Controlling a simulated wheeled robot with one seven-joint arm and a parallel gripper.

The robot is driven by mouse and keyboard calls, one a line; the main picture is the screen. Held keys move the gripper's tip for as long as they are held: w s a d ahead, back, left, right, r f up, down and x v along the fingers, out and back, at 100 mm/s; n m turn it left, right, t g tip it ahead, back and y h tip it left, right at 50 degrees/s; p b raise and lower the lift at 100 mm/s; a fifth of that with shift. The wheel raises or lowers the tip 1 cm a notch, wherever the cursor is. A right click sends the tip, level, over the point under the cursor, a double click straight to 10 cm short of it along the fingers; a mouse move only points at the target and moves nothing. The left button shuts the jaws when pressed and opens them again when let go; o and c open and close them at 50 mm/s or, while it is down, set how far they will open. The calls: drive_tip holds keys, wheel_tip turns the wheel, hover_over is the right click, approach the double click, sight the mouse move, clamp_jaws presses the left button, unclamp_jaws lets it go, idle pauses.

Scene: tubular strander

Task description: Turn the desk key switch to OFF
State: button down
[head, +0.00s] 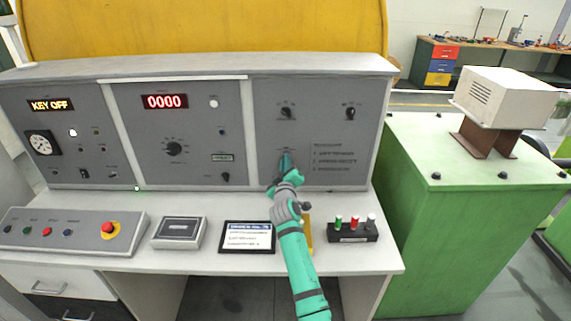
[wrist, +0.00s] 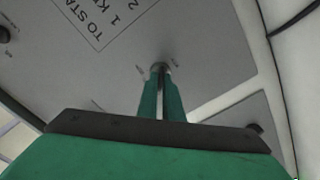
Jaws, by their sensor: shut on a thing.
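My gripper (head: 285,160) reaches up to the lower left part of the right-hand panel section of the grey desk (head: 318,100). In the wrist view its two green fingers (wrist: 160,88) are closed together on the key switch (wrist: 161,66), a small round metallic piece on the panel. The fingers cover most of it, so the key's angle cannot be read. Small labels sit around it. In the head view my gripper hides the switch. The red display (head: 50,105) at the upper left of the desk reads "KEY OFF".
A second display (head: 165,101) reads "0000". Dark knobs (head: 286,112) sit above my gripper. A green cabinet (head: 450,240) stands at right.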

drive_tip(key=c, duration=1.9)
unclamp_jaws()
drive_tip(key=s, duration=1.1)
drive_tip(key=shift+w+d, duration=0.1)
